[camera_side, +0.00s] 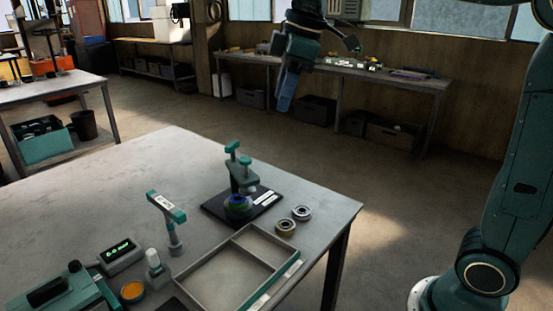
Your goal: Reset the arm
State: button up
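My gripper (287,88) hangs at the top middle of the view, pointing down, in the air above the far side of the work table (120,200). Its dark and blue fingers are seen edge-on, so I cannot tell whether they are open or shut. No held object shows at them. My arm's base and lower links stand at the right edge, and the arm's upper part is partly cut off by the top of the frame.
A teal press-like fixture on a black plate (265,206), two metal rings (293,221), an empty-looking divided tray (215,262), a teal T-handled tool (168,215), a small display box (121,256) and an orange-topped pot (132,292) stand on the table. Its left rear area is clear.

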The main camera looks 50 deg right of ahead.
jog(key=s+d+f+m+t, duration=0.1)
jog(key=s+f+m, duration=0.2)
jog(key=s, duration=0.4)
jog(key=s+d+f+m, duration=0.1)
jog(key=s+f+m, duration=0.2)
jog(key=s, duration=0.4)
jog(key=s+d+f+m+t+h, duration=0.1)
jog(key=s+f+m, duration=0.2)
jog(key=s+f, duration=0.2)
jog(key=shift+s+f+t, duration=0.3)
jog(key=shift+s+f, duration=0.05)
jog(key=shift+s, duration=0.7)
jog(key=shift+w, duration=0.1)
